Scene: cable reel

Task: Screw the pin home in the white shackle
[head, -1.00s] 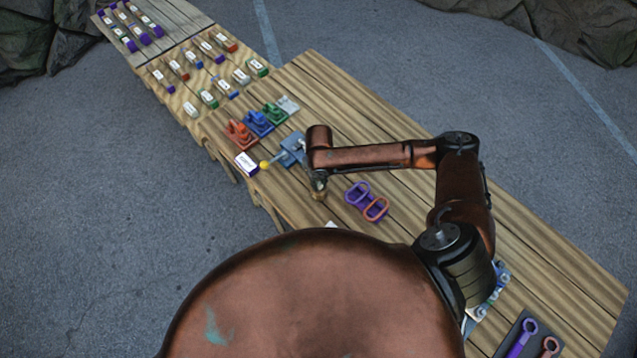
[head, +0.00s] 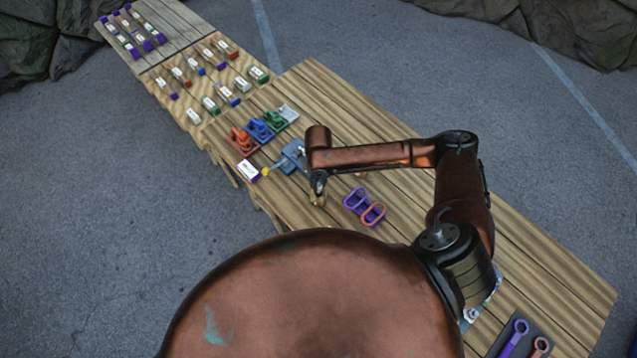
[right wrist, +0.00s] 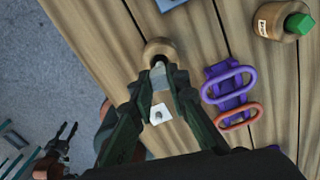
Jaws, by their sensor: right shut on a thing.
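My right gripper (right wrist: 158,82) is shut on a small pale grey piece (right wrist: 158,72), mostly hidden between the fingertips. A round tan wooden piece (right wrist: 158,48) lies just beyond the tips; I cannot tell whether they touch it. A pale grey-white shackle-like piece (head: 288,112) stands at the end of a row with green (head: 275,120), blue (head: 261,129) and red (head: 242,140) ones. I cannot make out its pin. My left gripper (right wrist: 65,138) shows small over the floor, its fingers apart.
A white plate (right wrist: 160,115) lies under the fingers. A wooden cylinder with a green top (right wrist: 285,18) stands farther right.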

